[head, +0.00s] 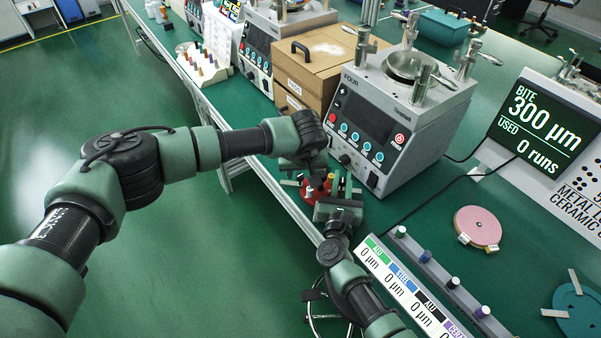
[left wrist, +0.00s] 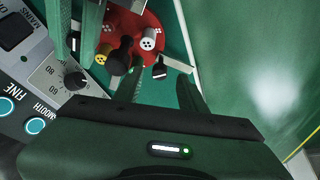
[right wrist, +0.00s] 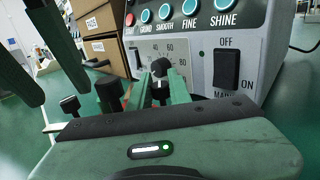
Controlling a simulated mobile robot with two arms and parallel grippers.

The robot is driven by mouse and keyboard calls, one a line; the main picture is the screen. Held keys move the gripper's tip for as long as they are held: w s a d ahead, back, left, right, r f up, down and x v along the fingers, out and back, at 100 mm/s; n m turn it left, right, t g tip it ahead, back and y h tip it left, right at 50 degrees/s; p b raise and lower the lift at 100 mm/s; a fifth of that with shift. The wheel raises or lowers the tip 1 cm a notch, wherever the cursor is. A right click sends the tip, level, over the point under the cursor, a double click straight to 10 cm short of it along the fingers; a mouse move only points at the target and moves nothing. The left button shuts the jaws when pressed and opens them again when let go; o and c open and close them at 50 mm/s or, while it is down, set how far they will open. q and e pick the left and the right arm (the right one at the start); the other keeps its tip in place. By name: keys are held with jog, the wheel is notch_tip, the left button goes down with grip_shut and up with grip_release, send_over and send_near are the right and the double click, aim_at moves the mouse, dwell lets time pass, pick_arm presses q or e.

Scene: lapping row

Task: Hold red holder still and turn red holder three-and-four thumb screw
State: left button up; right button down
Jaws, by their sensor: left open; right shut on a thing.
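The red holder (head: 317,190) sits at the table's front edge by the machine, partly hidden by my grippers. In the left wrist view the red holder (left wrist: 148,38) is a round red body carrying black thumb screws and white and yellow pieces. My left gripper (head: 296,172) is open at the holder's edge; its fingers (left wrist: 162,92) are apart, with a white-marked black screw (left wrist: 160,70) showing between them. My right gripper (head: 330,196) is shut on what looks like a black thumb screw (left wrist: 73,42). Its fingers (right wrist: 161,88) largely hide it; I cannot tell its number.
The grey lapping machine (head: 390,110) stands close behind the grippers, its panel and dial facing them. Wooden boxes (head: 315,60) stand to its left. A labelled rack (head: 430,285) and a pink disc (head: 478,227) lie to the right, with bare green table between.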

pick_arm(q)
jog(key=shift+x, duration=0.85)
grip_shut()
jog(key=shift+d+n, duration=0.1)
jog(key=shift+n, duration=0.3)
jog(key=n, duration=0.1)
jog(key=n+y, duration=0.1)
jog(key=n, duration=0.1)
jog(key=shift+d+n+g+y, duration=0.15)
jog(key=shift+n+g+y, duration=0.15)
jog(key=shift+w+d+n+g+y, duration=0.1)
jog(key=shift+n+g+y, duration=0.25)
jog(key=shift+n, duration=0.75)
jog(key=shift+w+n+g+y, duration=0.1)
jog(key=shift+n+g+y, duration=0.2)
jog(key=shift+n, duration=0.8)
